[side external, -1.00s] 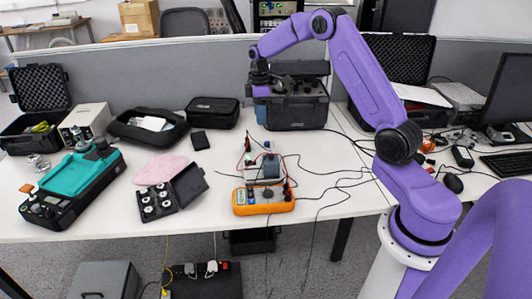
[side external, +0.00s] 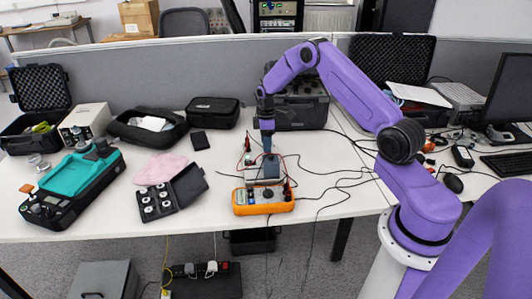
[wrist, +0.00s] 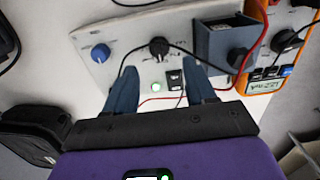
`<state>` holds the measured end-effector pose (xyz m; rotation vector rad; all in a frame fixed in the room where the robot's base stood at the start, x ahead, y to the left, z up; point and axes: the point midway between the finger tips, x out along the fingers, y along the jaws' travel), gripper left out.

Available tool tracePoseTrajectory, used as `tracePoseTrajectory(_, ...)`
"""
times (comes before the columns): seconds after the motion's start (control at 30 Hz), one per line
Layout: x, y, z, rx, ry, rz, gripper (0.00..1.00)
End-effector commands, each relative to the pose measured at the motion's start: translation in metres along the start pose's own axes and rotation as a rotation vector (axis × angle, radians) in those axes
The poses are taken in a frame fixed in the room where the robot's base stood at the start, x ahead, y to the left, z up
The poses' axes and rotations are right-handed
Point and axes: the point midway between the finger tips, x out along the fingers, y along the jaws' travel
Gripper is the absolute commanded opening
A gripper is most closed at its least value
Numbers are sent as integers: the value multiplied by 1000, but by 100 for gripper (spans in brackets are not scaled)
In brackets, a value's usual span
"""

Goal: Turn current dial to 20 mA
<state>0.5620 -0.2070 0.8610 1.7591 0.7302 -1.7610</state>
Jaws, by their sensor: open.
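In the wrist view a pale panel carries a blue knob (wrist: 100,53) at left and a black knob (wrist: 158,46) with a wire across it. A blue-grey box (wrist: 218,42) with a dark knob (wrist: 240,58) on its side stands to their right. I cannot read any dial marks or tell which knob is the current dial. My gripper (wrist: 159,68) is open and empty, its two blue fingers spread below the black knob in the picture. In the side view my gripper (side external: 267,146) points down over the wired equipment, behind the orange multimeter (side external: 263,203).
A lit green button (wrist: 156,87) and a black switch (wrist: 175,79) lie between my fingers in the picture. Red and black leads cross the work area. A black case (side external: 298,112) stands behind; an open weight box (side external: 170,196) lies left. Bare table shows left of the equipment.

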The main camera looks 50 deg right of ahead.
Motion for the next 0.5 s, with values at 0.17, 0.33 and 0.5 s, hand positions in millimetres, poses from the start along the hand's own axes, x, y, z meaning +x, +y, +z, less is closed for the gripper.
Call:
tracePoseTrajectory(0.17,30,0,0,-1,0,-1,55)
tracePoseTrajectory(0.33,45,0,0,0,0,0,55)
tracePoseTrajectory(0.5,50,0,0,0,1,2,55)
